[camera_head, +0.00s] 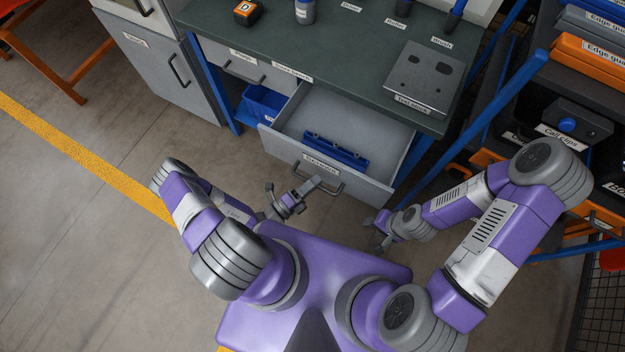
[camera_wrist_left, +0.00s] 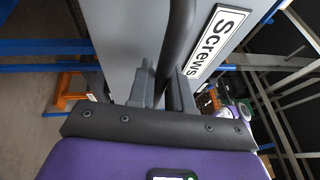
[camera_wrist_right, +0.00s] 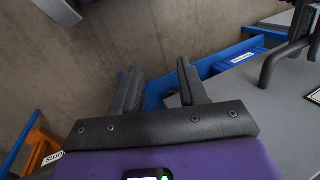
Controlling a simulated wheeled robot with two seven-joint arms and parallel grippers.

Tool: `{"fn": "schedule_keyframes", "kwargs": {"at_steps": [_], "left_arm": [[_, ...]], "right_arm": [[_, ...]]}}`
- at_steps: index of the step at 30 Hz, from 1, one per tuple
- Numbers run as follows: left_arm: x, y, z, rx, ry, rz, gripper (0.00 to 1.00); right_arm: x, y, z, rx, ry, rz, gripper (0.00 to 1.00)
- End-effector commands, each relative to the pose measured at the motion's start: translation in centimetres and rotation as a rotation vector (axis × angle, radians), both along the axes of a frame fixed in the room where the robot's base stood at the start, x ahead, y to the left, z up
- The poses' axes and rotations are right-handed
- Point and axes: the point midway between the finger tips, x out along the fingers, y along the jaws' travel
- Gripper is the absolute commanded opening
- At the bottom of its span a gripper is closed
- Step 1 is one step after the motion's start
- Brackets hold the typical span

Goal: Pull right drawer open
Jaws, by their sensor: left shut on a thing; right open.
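The right drawer (camera_head: 370,185), labelled "Screws", stands pulled out from under the green bench top. A long blue item (camera_head: 335,150) lies inside it. Its dark bar handle (camera_head: 320,182) is on the front panel. My left gripper (camera_head: 306,190) is shut on this handle; in the left wrist view the handle bar (camera_wrist_left: 181,40) runs between the fingers, beside the "Screws" label. My right gripper (camera_head: 374,232) is open and empty, low in front of the drawer's right end.
The left drawer (camera_head: 243,66) is shut, with a blue bin (camera_head: 263,104) below it. A grey cabinet (camera_head: 170,70) stands at left. A grey plate (camera_head: 425,78) lies on the bench top (camera_head: 340,55). A shelf rack with orange and grey boxes is close at right. Floor at left is clear.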

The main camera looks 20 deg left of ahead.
Motion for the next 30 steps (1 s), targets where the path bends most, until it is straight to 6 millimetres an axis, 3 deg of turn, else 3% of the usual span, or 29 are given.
{"fn": "schedule_keyframes", "kwargs": {"at_steps": [4, 5, 8, 19, 30], "left_arm": [[-0.1, 0.0, 0.0, 0.0, 0.001, -0.002, 0.0], [-0.1, 0.0, 0.0, 0.0, 0.001, -0.002, 0.24], [0.0, 0.0, 0.0, 0.0, 0.001, -0.001, 0.39], [-0.5, 0.4, -0.2, 0.001, 0.003, 0.002, 0.4], [-5.3, 3.4, -1.2, 0.001, 0.003, 0.001, 0.4]], "right_arm": [[0.0, 0.0, 0.0, 0.0, 0.0, 0.0, 0.43], [0.0, 0.0, 0.0, 0.0, 0.0, 0.0, 0.43], [0.0, 0.0, 0.0, 0.0, 0.0, 0.0, 0.43], [0.0, 0.0, 0.0, 0.0, 0.0, 0.0, 0.43], [0.0, 0.0, -0.1, 0.0, 0.0, 0.0, 0.43]]}}
